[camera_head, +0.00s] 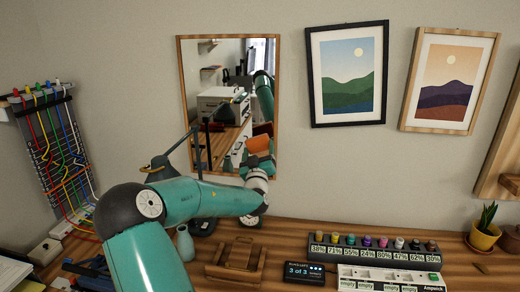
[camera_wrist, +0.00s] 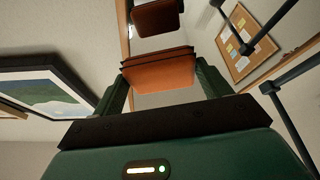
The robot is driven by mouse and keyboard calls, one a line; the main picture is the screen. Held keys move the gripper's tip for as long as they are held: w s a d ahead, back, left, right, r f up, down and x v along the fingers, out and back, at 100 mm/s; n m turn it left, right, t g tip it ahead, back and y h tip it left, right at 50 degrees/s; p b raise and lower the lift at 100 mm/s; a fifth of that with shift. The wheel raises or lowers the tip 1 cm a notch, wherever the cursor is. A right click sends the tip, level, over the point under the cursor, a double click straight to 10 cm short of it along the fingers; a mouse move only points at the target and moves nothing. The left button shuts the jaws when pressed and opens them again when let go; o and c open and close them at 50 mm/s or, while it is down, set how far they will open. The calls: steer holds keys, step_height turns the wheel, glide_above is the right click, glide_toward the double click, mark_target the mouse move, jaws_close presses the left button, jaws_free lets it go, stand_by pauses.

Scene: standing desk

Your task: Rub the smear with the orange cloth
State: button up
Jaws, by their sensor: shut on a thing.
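My gripper (camera_head: 259,158) is raised in front of the lower right part of the wood-framed wall mirror (camera_head: 216,130). It is shut on the folded orange cloth (camera_head: 257,144). In the wrist view the cloth (camera_wrist: 160,75) sits between the two green fingers, its far edge toward the mirror glass (camera_wrist: 170,99). A darker orange reflection of the cloth shows beyond it, with a gap between, so the cloth looks apart from the glass. I cannot make out the smear in either view.
A framed green landscape (camera_head: 347,76) hangs right of the mirror, with an orange landscape (camera_head: 450,80) farther right. Below on the desk are a wooden caddy (camera_head: 236,262), a small vase (camera_head: 185,243), a row of labelled jars (camera_head: 372,254) and a plant pot (camera_head: 484,237). A cable rack (camera_head: 45,150) stands left.

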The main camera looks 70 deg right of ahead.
steer(key=shift+a, duration=0.5)
steer(key=shift+a, duration=0.1)
steer(key=shift+s+a, duration=0.15)
steer(key=shift+a, duration=0.55)
steer(key=shift+s+a, duration=0.1)
steer(key=shift+a, duration=0.6)
